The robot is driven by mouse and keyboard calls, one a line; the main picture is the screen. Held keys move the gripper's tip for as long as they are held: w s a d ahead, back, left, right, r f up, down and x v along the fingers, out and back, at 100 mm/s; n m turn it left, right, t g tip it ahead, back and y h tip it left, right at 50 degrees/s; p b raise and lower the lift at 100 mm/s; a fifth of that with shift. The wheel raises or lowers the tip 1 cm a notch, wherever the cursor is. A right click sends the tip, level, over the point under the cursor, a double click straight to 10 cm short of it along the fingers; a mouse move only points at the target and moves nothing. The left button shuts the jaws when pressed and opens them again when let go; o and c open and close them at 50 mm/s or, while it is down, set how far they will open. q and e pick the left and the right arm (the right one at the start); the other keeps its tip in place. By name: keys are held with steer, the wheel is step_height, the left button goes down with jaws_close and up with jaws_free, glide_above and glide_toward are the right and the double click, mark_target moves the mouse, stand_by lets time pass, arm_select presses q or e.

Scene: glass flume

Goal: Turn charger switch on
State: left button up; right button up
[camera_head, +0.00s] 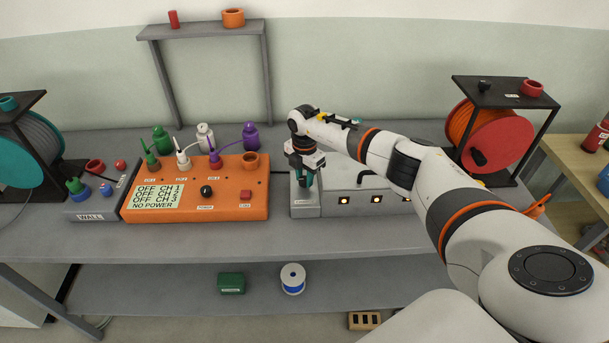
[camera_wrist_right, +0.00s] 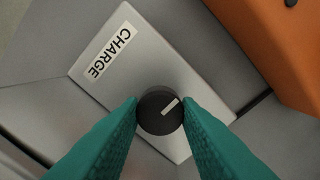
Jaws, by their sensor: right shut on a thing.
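The charger switch is a round black knob (camera_wrist_right: 160,111) with a white pointer line, on a light grey plate (camera_wrist_right: 115,60) labelled CHARGE. In the right wrist view the pointer is slanted towards the upper right, away from the label. My right gripper (camera_wrist_right: 161,112) has its teal fingers closed on both sides of the knob. In the head view my right gripper (camera_head: 305,180) points down over the left end of the grey charger box (camera_head: 335,205) and hides the knob. My left gripper does not show.
An orange control box (camera_head: 245,208) with a display reading OFF for its channels and NO POWER stands just left of the charger. Green, white and purple plugs stand on it. A black stand with a red spool (camera_head: 495,145) is at the right. The front strip of bench is clear.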

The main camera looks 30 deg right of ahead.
mark_target(304, 179)
steer(key=shift+w+r, duration=0.1)
steer(key=o, duration=1)
step_height(304, 179, up, 12)
steer(key=b, duration=0.3)
